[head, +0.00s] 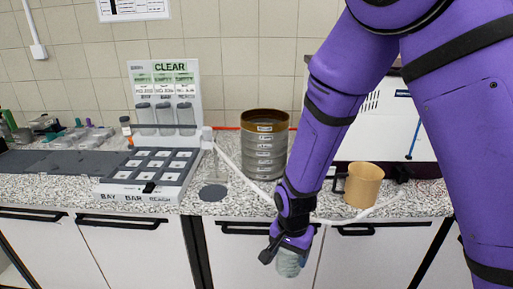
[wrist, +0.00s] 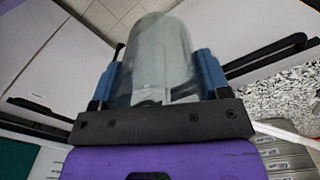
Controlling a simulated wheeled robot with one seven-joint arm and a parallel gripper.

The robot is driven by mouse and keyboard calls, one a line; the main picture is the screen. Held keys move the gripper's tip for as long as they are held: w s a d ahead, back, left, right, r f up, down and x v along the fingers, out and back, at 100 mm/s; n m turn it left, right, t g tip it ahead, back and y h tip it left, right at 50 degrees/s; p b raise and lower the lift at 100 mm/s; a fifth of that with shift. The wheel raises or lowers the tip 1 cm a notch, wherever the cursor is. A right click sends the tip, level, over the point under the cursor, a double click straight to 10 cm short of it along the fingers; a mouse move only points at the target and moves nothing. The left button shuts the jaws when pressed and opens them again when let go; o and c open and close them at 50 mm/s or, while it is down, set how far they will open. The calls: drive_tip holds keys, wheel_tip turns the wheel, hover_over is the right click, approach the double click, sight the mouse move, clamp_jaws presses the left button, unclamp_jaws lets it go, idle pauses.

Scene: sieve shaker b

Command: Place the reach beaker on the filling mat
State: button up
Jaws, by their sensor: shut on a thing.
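A clear, greyish beaker is held in my gripper (head: 287,248), low in front of the counter; it shows below the jaws (head: 290,265). In the wrist view the clear beaker (wrist: 153,50) stands between the two blue finger pads of my gripper (wrist: 158,75), which are shut on it. No label on it is readable, so I cannot confirm that it is the reach one. A dark round mat (head: 213,193), which looks like the filling mat, lies bare on the counter near its front edge, left of and above my gripper.
A sieve stack (head: 264,155) stands right of the mat. A tan jug (head: 364,183) is further right. A white strip (head: 232,165) runs between mat and sieves.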

drive_tip(key=w+d+f+n, duration=0.3)
drive_tip(key=w+d, duration=0.5)
drive_tip(key=d, duration=0.3)
drive_tip(key=w+d+f+n, duration=0.2)
drive_tip(key=w+d+f, duration=0.1)
drive_tip(key=w+d, duration=0.5)
drive_tip(key=d, duration=0.3)
drive_tip(key=shift+f+n, duration=0.25)
drive_tip(key=shift+n, duration=0.15)
drive_tip(key=shift+d, duration=0.1)
